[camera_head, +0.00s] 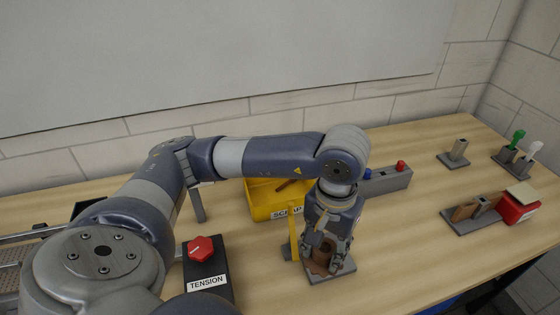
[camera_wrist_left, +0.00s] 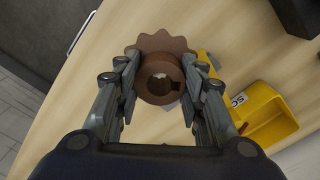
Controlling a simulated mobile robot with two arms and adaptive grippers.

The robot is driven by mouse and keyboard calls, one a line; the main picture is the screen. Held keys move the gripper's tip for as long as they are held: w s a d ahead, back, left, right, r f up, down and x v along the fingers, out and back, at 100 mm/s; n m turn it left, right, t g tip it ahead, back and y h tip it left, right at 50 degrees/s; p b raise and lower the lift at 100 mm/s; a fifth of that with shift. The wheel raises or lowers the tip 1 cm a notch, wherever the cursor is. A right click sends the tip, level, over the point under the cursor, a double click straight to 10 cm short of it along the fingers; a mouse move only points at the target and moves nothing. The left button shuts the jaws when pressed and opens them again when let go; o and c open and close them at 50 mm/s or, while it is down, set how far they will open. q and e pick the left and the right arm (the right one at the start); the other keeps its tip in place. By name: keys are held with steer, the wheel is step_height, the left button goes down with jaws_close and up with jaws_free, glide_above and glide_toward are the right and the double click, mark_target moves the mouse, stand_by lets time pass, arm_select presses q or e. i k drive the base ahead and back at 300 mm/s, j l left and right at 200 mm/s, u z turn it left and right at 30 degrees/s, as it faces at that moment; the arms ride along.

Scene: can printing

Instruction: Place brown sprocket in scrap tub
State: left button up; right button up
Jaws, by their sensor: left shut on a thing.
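My left gripper (camera_head: 322,256) points down and is shut on the brown sprocket (camera_wrist_left: 165,82). The wrist view shows the sprocket's hub between the two fingers and its toothed rim beyond them. In the head view the sprocket (camera_head: 318,266) is partly hidden by the fingers and appears over or at a grey plate; I cannot tell the gap. The yellow scrap tub (camera_head: 259,212), labelled SCRAP, stands behind and to the left of the gripper. Something brown lies inside it. The tub also shows at the right of the wrist view (camera_wrist_left: 270,122). My right gripper is not in view.
The grey plate (camera_head: 345,268) has a yellow upright (camera_head: 294,240) at its left. A black TENSION box (camera_head: 207,270) with a red knob stands left. A grey button box (camera_head: 387,181) sits behind. Fixtures with a red block (camera_head: 518,208) stand right; the table between is clear.

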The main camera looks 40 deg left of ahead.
mark_target(279, 198)
steer(key=i+l+u, duration=0.1)
steer(key=l+u, duration=0.75)
steer(key=u, duration=0.15)
steer(key=i+l+u, duration=0.1)
steer(key=i, duration=0.4)
